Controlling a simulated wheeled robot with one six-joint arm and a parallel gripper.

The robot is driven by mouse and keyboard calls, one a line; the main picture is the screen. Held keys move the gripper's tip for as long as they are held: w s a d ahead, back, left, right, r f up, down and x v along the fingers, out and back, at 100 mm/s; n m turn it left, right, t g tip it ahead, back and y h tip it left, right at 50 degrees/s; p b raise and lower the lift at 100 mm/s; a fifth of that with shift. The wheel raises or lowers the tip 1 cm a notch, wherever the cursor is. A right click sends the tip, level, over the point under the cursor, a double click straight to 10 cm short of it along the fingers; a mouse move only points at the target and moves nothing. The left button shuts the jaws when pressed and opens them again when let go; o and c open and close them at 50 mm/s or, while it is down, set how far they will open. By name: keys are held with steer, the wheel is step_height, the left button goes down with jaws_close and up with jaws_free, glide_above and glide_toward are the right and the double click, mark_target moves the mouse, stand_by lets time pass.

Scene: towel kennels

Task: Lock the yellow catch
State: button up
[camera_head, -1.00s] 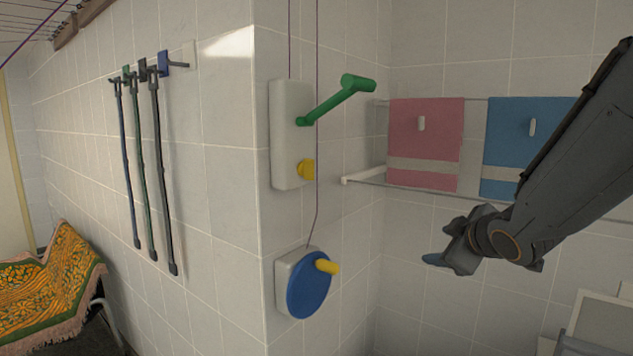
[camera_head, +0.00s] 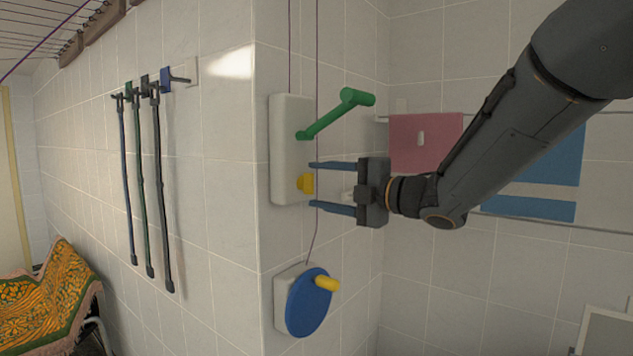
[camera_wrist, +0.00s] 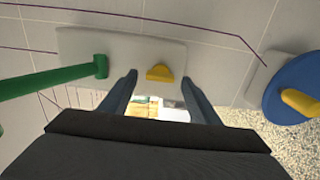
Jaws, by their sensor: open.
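The yellow catch (camera_head: 306,183) is a small knob low on a white wall plate (camera_head: 288,130). A green crank handle (camera_head: 338,114) sticks out from the same plate above it. My gripper (camera_head: 315,185) is open, its two blue-grey fingers pointing at the plate, one above and one below the catch's height. In the wrist view the catch (camera_wrist: 159,73) shows between the two fingertips, slightly beyond them. The fingers appear apart from the catch, with nothing held. The whole catch front is visible in the wrist view.
A blue disc (camera_head: 309,302) with a yellow knob (camera_head: 327,284) is mounted below the plate. A thin cord (camera_head: 317,60) runs down beside the plate. The green handle is close above my upper finger. A pink towel (camera_head: 425,143) and a blue towel (camera_head: 540,165) hang behind my arm.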

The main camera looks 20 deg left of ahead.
steer(key=shift+x, duration=1)
steer(key=shift+d, duration=0.1)
steer(key=shift+c, duration=0.4)
steer(key=c, duration=1)
